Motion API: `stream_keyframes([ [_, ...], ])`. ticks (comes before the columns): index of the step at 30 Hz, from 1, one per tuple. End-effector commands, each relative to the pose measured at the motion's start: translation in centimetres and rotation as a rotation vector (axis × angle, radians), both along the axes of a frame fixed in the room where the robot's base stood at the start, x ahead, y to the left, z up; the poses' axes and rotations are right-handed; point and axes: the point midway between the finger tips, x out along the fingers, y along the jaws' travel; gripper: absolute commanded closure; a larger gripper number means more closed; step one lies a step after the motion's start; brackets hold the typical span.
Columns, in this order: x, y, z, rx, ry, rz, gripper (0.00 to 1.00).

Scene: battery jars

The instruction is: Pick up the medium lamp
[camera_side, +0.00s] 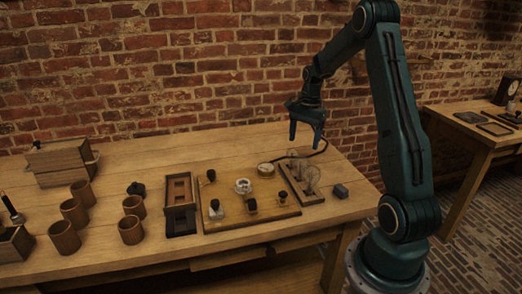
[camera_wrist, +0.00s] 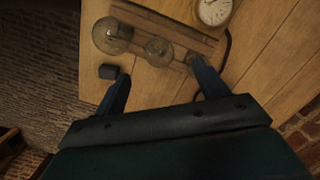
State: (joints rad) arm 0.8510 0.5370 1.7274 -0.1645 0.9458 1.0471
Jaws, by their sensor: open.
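The medium lamp (camera_wrist: 158,50) is a clear glass bulb standing between a larger bulb (camera_wrist: 113,35) and a smaller one (camera_wrist: 191,62) in the wrist view. All three are in a row on a wooden strip (camera_wrist: 160,22). In the side view the medium lamp (camera_side: 301,166) is faint, and the strip (camera_side: 296,190) lies at the right of the table. My gripper (camera_side: 304,144) is above the far end of the strip, pointing down, open and empty. In the wrist view my gripper (camera_wrist: 161,72) has its fingers apart, with the medium lamp showing between and beyond the tips.
A round gauge (camera_wrist: 213,11) and a board with switches (camera_side: 250,208) lie left of the strip in the side view. A small grey block (camera_side: 340,191) is to its right. Several wooden cups (camera_side: 75,213) stand at the left. A brick wall is behind.

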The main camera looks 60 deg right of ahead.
Motion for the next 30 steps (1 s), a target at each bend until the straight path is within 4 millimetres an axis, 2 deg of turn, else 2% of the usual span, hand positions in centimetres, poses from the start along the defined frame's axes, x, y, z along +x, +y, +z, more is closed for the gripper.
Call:
stream_keyframes([
  [3,0.0,0.3,-1.8,0.002,0.001,0.001,0.27],
  [6,0.1,0.4,-2.8,0.0,0.001,0.001,0.27],
  [20,0.0,0.6,-4.1,0.0,0.001,0.001,0.27],
  [30,-0.1,1.1,-7.7,0.001,0.001,0.001,0.27],
])
